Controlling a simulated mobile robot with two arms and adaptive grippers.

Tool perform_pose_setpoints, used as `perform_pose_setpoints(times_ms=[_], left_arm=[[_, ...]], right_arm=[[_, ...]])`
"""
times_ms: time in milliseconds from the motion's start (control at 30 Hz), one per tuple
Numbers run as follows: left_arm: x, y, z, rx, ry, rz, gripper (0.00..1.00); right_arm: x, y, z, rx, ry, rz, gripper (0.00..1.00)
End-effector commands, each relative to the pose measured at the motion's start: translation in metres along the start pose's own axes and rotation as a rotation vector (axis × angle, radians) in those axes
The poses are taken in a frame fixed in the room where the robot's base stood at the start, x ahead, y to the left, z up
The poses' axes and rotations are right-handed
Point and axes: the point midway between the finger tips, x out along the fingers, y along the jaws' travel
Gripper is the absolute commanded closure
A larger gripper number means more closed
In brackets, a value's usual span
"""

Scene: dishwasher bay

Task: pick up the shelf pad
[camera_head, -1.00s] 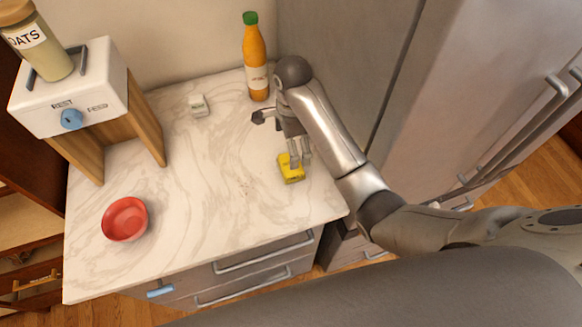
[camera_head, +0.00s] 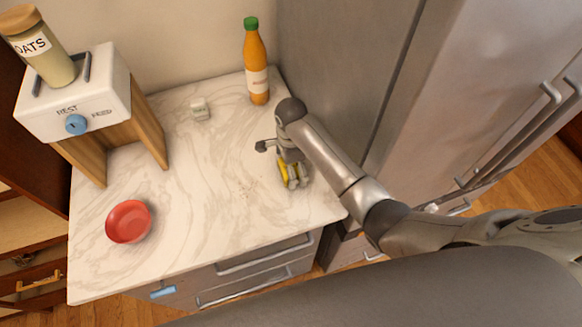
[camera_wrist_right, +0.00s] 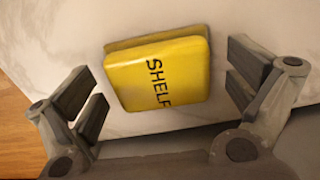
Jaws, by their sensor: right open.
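The yellow shelf pad (camera_wrist_right: 157,75), marked "SHELF", lies on the marble counter and sits between the spread fingers of my right gripper (camera_wrist_right: 165,100) in the right wrist view. Both fingers are apart from it, with gaps on each side. In the head view the pad (camera_head: 283,171) is partly hidden behind my right gripper (camera_head: 295,183), which is down over it near the counter's right side. My left gripper is not in view.
A red bowl (camera_head: 129,221) stands at the counter's front left. A white device (camera_head: 75,95) on a wooden stand carries an oats jar (camera_head: 45,55). An orange bottle (camera_head: 256,70) and a small white block (camera_head: 200,108) are at the back. A fridge (camera_head: 430,100) borders the right. The counter middle is clear.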

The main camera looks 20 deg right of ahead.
Motion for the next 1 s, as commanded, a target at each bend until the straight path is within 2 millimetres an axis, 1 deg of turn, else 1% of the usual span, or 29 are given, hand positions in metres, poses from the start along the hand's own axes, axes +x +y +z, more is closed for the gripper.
perform_pose_setpoints(times_ms=[33,67,433,767,1000], left_arm=[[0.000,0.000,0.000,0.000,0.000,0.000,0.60],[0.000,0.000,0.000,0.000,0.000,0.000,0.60],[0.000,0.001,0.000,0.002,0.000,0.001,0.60],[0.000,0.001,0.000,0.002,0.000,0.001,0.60],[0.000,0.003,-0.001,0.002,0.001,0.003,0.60]], right_arm=[[0.000,0.000,0.000,0.000,0.000,0.000,0.00],[0.000,0.000,0.000,0.000,0.000,0.000,0.03],[0.000,0.000,0.000,0.000,0.000,0.001,0.50],[0.000,0.000,-0.001,0.000,0.001,0.003,0.51],[-0.010,-0.010,-0.009,-0.003,0.001,0.001,0.51]])
